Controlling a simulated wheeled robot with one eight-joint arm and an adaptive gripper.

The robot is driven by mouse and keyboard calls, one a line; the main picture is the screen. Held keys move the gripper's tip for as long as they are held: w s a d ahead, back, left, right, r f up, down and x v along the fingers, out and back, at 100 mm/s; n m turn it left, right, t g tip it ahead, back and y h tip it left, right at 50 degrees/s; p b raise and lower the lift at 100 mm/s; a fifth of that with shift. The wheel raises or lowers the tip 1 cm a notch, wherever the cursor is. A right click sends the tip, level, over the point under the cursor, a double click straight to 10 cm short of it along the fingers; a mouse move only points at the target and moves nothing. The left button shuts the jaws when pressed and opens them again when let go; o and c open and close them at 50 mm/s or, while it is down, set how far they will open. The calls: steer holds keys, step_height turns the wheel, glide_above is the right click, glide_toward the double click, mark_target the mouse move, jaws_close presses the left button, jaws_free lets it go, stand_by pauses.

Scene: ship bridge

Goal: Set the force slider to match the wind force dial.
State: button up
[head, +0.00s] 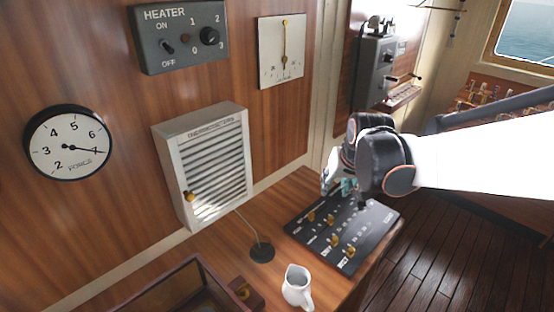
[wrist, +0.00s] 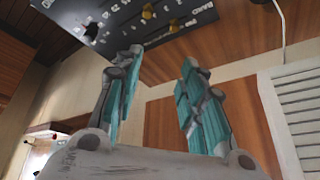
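The wind force dial (head: 70,143) is a round white dial with a black rim on the left wall, lettered FORCE. Its needle points right, just below the 6, and covers whatever is marked there. A black slider panel (head: 375,224) with several brass knobs (head: 335,240) lies on the wooden desk. The panel's lettering is too small to read, so I cannot tell which is the force slider. The panel (wrist: 185,22) shows at the top of the wrist view. My gripper (head: 343,187) is over the panel's far end; its teal-padded fingers (wrist: 155,90) are apart and empty.
A louvred white box (head: 205,165), a heater box (head: 180,38) and a white gauge (head: 281,52) are on the wall. A glass-topped case (head: 170,290) is at the front.

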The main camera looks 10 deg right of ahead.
steer(key=g, duration=0.1)
glide_toward(331, 218)
steer(key=shift+h, duration=0.4)
steer(key=b+x, duration=0.1)
steer(key=x, duration=0.1)
steer(key=b+x, duration=0.1)
steer(key=x, duration=0.2)
steer(key=b+x, duration=0.2)
steer(key=x, duration=0.1)
steer(key=shift+a, duration=0.3)
steer(key=shift+c, duration=0.2)
jaws_close()
